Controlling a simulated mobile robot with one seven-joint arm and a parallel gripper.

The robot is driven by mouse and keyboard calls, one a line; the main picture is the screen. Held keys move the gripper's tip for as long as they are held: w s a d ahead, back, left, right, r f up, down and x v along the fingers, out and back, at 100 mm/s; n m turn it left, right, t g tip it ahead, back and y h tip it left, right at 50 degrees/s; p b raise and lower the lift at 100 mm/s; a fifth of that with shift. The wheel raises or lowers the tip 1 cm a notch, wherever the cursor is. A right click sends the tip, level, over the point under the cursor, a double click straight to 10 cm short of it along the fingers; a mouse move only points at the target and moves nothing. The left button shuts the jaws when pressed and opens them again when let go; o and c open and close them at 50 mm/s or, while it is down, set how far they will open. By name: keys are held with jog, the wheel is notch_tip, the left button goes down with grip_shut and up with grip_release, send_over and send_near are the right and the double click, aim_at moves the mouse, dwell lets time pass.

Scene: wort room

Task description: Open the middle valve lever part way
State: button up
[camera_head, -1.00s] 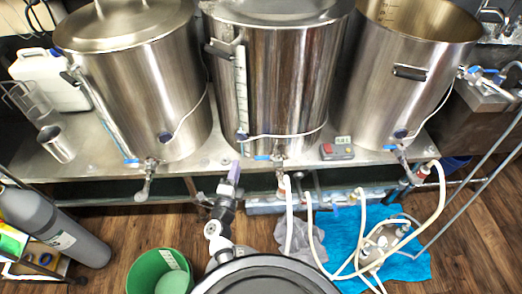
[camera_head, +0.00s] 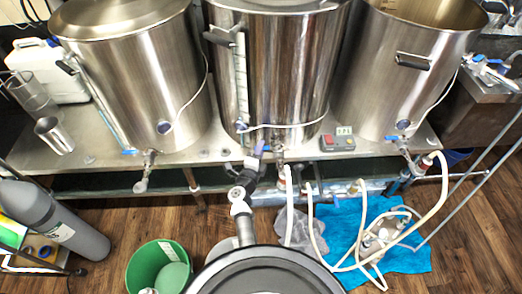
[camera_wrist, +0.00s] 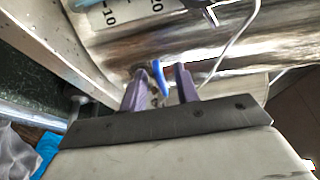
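The middle kettle (camera_head: 285,75) is a tall steel pot on the steel bench, with its valve (camera_head: 280,157) low at the front. In the head view my gripper (camera_head: 258,147) is just left of this valve, and its purple fingers largely cover the lever. In the wrist view the blue valve lever (camera_wrist: 161,78) stands between the two purple fingers of my gripper (camera_wrist: 160,70). The fingers are apart, with a gap showing beside the lever, so they do not look clamped on it.
Similar kettles stand at left (camera_head: 140,75) and right (camera_head: 405,75), with their own valves. A small red-and-grey display box (camera_head: 337,143) sits right of the middle valve. White hoses (camera_head: 290,205) hang below it. A green bucket (camera_head: 145,262) stands on the floor.

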jog(key=shift+w+d, duration=0.15)
jog(key=shift+w, duration=0.4)
grip_shut()
